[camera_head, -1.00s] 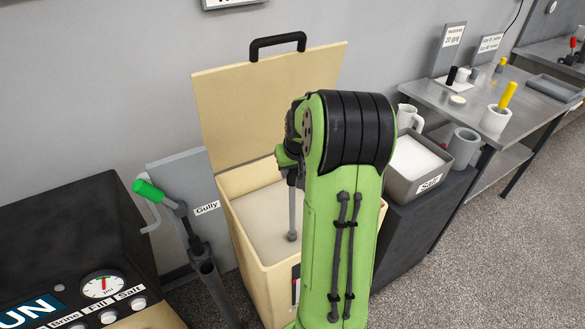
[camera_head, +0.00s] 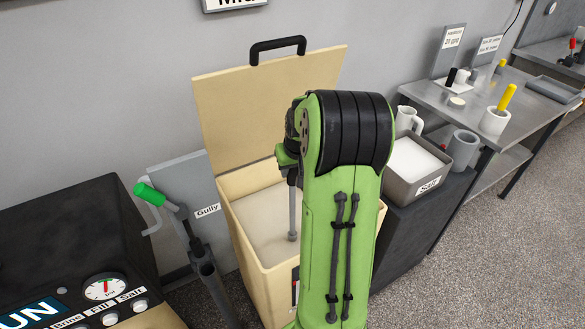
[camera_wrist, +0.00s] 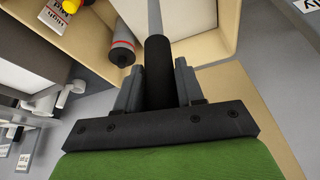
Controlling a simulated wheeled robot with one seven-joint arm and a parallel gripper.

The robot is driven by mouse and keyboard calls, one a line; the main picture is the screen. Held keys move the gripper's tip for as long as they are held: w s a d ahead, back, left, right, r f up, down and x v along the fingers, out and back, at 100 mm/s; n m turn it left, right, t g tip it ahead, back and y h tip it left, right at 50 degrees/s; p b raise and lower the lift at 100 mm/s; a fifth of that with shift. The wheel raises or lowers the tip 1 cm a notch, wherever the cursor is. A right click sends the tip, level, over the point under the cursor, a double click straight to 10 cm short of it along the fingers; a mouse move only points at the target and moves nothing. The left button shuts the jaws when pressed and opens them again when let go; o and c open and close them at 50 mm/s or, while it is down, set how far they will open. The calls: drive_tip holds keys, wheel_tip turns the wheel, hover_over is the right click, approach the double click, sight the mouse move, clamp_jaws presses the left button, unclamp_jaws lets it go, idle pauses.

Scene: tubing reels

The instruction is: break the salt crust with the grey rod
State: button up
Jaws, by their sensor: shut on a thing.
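The tan bin (camera_head: 270,276) stands open with its lid (camera_head: 255,100) leaning up against the wall. A pale, flat salt surface (camera_head: 262,222) fills it below the rim. The grey rod (camera_head: 292,212) hangs nearly upright inside the bin, its lower end at the pale surface; I cannot tell if it presses in. No break shows in the visible surface. My gripper (camera_wrist: 158,72) is shut on the rod's black handle (camera_wrist: 158,88), with the grey shaft (camera_wrist: 153,18) running beyond. In the head view my arm hides most of the gripper and the bin's right side.
A grey cylinder with a red band (camera_wrist: 121,47) lies close to the rod at the bin's wall. A salt tub (camera_head: 412,178) and a white jug (camera_head: 404,120) stand to the right.

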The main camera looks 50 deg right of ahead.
wheel_tip(320, 180, up, 6)
drive_tip(key=p, duration=0.3)
drive_tip(key=shift+p, duration=0.4)
drive_tip(key=shift+f, duration=0.15)
drive_tip(key=w+a+p, duration=0.1)
drive_tip(key=a+p, duration=0.2)
drive_tip(key=a, duration=0.2)
wheel_tip(320, 180, down, 6)
drive_tip(key=b, duration=0.4)
drive_tip(key=shift+w+d+b, duration=0.15)
drive_tip(key=shift+b, duration=0.2)
drive_tip(key=shift+f+b, duration=0.5)
idle(0.4)
